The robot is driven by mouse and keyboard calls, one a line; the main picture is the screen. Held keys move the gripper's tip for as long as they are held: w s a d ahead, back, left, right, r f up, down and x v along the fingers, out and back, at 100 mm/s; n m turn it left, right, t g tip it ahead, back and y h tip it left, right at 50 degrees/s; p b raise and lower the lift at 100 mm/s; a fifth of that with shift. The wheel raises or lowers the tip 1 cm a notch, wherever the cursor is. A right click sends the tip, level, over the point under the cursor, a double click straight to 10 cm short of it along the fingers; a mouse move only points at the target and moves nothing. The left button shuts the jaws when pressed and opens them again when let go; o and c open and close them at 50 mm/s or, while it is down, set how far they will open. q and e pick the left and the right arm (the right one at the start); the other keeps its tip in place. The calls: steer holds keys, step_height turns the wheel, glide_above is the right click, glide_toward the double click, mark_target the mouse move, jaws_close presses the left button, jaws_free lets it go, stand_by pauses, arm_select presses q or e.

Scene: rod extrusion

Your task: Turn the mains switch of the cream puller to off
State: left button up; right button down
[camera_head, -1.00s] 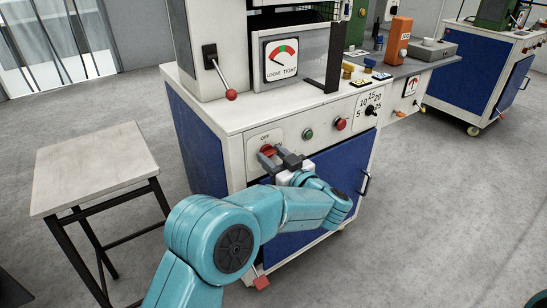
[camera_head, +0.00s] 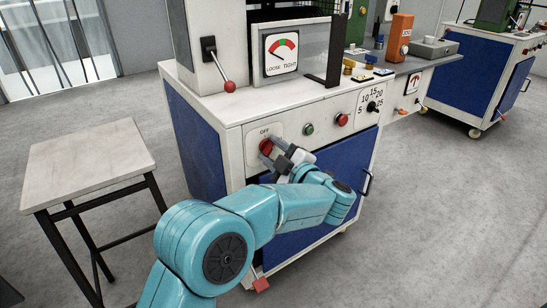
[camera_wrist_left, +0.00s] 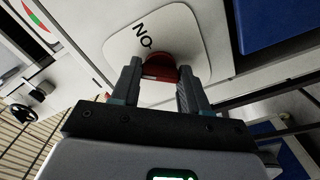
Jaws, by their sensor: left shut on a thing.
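The mains switch is a red knob (camera_head: 265,146) on a pale plate (camera_head: 252,142) at the left of the machine's front panel, with the label OFF above it. It also shows in the left wrist view as a red knob (camera_wrist_left: 158,68) between the fingers, with ON printed on the plate, seen upside down. My left gripper (camera_head: 271,151) is at the panel, its two dark fingers on either side of the knob and shut on it. The gripper hides part of the plate in the head view. Where the knob points is hard to tell. My right gripper is not in view.
Right of the switch sit a green button (camera_head: 309,129), a red button (camera_head: 342,119) and a numbered dial (camera_head: 373,106). A red-tipped lever (camera_head: 229,86) and a LOOSE/TIGHT gauge (camera_head: 281,54) stand above. A small table (camera_head: 84,160) is at the left.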

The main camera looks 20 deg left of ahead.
arm_select(q)
steer(key=n+b, duration=0.2)
steer(key=n, duration=0.1)
steer(key=shift+f+n, duration=0.15)
steer(key=shift+n, duration=0.25)
steer(key=shift+a+r+n+b, duration=0.1)
steer(key=shift+r+n+b, duration=0.1)
steer(key=shift+n+b, duration=1.4)
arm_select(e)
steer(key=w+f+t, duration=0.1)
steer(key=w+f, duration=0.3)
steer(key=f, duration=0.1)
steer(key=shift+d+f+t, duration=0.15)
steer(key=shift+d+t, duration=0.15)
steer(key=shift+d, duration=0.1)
arm_select(q)
steer(key=shift+n, duration=0.3)
steer(key=o, duration=1.1)
steer(key=shift+c, duration=0.2)
steer(key=p+v, duration=0.4)
steer(key=v, duration=1.2)
steer(key=shift+p, duration=0.4)
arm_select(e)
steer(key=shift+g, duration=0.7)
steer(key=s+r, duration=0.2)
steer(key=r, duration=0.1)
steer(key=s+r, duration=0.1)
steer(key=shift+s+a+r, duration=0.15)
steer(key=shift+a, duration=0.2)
